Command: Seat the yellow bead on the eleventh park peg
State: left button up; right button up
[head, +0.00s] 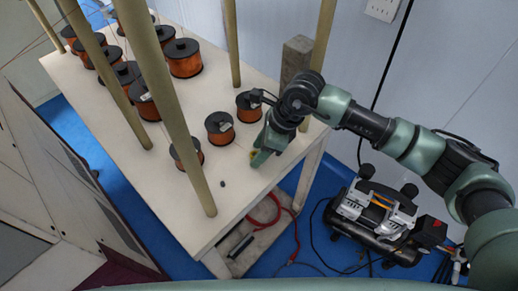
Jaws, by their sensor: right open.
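My right gripper (262,158) reaches down over the right part of the pale table (232,205). It is open, close to the table top, to the right of the nearer copper spools. A small yellowish spot (252,154) shows at its fingers; I cannot tell whether it is the yellow bead. A small dark piece (222,183) stands or lies on the table to the left of the gripper. I cannot make out the row of park pegs or single out the eleventh. My left gripper is not in view.
Several copper wire spools (184,58) with black flanges stand on the table. Tall wooden posts (166,100) rise from it, one close in front. A grey block (296,58) stands at the back edge. A compressor (375,215) and red hose (268,212) are beside and below.

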jog(key=b+v, duration=0.1)
jog(key=v, duration=0.6)
jog(key=shift+r, duration=0.4)
jog(key=shift+d+f, duration=0.1)
jog(key=shift+d, duration=0.05)
